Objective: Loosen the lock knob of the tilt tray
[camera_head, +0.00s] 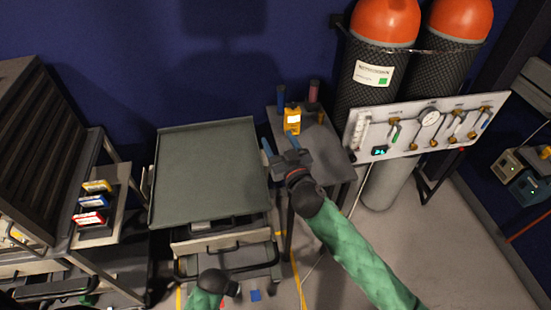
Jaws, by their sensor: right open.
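The tilt tray (205,172) is a flat grey-green plate with a low rim, on a wheeled stand at the centre left. I cannot make out its lock knob. My right gripper (280,146) has blue fingertips that stand apart with nothing between them. It is by the tray's upper right edge, over the side table's left part; I cannot tell its height. My left arm shows only as a green sleeve and a black joint at the bottom edge, in front of the stand; its gripper fingers do not show.
A small side table (333,150) right of the tray bears a yellow device (292,121) and blue and dark red cylinders. Orange-topped gas cylinders (385,22) and a gauge panel (428,120) stand behind on the right. A slatted rack (45,150) stands left.

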